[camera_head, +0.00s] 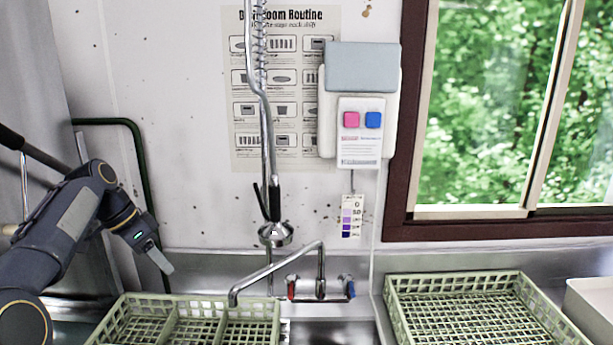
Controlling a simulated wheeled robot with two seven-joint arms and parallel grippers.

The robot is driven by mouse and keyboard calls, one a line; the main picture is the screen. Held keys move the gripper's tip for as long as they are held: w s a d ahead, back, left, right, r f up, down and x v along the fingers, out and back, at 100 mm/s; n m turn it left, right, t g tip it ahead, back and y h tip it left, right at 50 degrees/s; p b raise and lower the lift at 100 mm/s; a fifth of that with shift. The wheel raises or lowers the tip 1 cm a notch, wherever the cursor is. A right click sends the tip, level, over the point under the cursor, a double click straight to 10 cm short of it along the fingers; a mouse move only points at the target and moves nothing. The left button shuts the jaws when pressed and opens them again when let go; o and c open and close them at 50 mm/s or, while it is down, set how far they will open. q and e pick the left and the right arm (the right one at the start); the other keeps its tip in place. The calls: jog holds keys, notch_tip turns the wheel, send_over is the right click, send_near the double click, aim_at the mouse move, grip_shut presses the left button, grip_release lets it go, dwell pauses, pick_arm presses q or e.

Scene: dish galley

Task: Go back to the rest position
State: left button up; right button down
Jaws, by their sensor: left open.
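My left arm comes in from the left, bent at a dark joint, with its gripper (160,262) pointing down and to the right. The gripper is open and nothing shows between its fingers. It hangs above and behind the left green rack (172,308), apart from it as far as I can tell. My right gripper is not in view.
A divided green rack stands at the lower left and another green rack (398,318) at the lower right. Between them are a faucet (321,268) and sink (336,333). A spray head (276,234) hangs above. A white bin (592,305) stands far right.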

pick_arm(q)
jog(key=s+d+n+t+b, duration=0.1)
jog(key=s+d+n, duration=0.15)
jog(key=s, duration=0.55)
jog(key=s+d+n+t+b, duration=0.1)
jog(key=s+d+n, duration=0.15)
jog(key=s, duration=0.55)
jog(key=s+d+f+n+t+b, duration=0.1)
jog(key=s+d+f+n, duration=0.1)
jog(key=s+f, duration=0.5)
jog(key=s+d+f+n+b, duration=0.1)
jog(key=s+d+f+n, duration=0.2)
jog(key=s+f, duration=0.5)
jog(key=s+d, duration=0.1)
jog(key=s, duration=0.1)
jog(key=shift+s+d+f+t+y, duration=0.2)
jog(key=shift+s+f+t+y, duration=0.05)
jog(key=shift+s+t+y, duration=0.15)
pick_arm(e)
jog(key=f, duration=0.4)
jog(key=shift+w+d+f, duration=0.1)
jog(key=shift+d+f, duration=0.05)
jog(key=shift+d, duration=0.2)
